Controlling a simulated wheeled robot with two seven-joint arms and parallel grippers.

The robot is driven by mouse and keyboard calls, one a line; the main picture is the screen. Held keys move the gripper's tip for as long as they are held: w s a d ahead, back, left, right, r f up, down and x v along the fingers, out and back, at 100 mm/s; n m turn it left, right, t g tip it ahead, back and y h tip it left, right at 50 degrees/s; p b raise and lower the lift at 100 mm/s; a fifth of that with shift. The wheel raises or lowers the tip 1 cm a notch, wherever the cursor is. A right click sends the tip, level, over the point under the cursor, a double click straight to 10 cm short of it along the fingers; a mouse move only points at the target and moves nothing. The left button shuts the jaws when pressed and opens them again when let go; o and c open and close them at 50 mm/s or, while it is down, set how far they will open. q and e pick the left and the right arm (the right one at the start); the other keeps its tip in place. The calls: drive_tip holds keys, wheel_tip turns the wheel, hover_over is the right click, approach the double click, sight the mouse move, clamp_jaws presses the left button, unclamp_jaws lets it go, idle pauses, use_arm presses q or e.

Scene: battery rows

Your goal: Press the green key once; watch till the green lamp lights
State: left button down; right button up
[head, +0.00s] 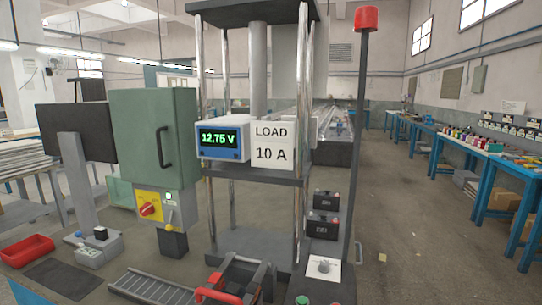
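A green round key (302,300) shows at the bottom edge, on a grey panel at the foot of the test stand; it is partly cut off by the frame. A red key (333,302) beside it is also cut off. A red beacon (366,18) tops the tall pole. Neither of my grippers is in view.
A meter (223,139) reads 12.75 V beside a LOAD 10 A card (272,145). A red-handled item (218,296) and a roller track (155,288) lie at the front.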

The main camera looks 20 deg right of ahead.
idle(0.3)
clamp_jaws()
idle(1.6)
